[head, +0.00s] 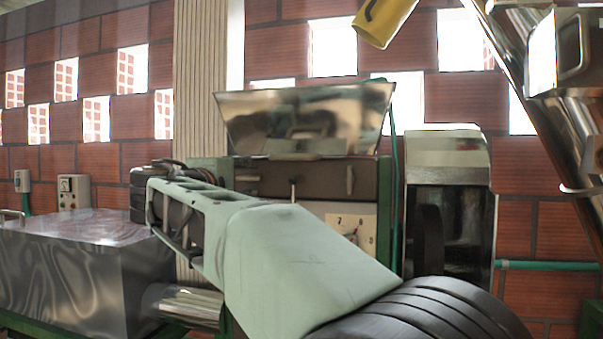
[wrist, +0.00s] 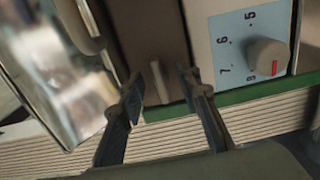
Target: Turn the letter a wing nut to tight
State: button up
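A small pale upright tab, apparently a wing nut (wrist: 159,92), stands on a dark brown panel (wrist: 145,30) in the wrist view. My gripper (wrist: 161,82) is open, with one dark finger on each side of this tab. A gap shows on both sides; I cannot tell how far behind the fingertips it lies. In the head view, two upright tabs, one left (head: 292,191) and one right (head: 350,181), show on the brown panel below the metal hopper. No letter is readable beside any tab.
A numbered plate (wrist: 226,45) with a round knob (wrist: 266,57) sits right of the fingers in the wrist view. The shiny hopper (head: 305,120) stands above the panel. A metal box (head: 80,265) is at left, and a tall metal housing (head: 448,210) at right.

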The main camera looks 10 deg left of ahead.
jog(key=shift+w, duration=1)
jog(key=shift+c, duration=0.2)
grip_shut()
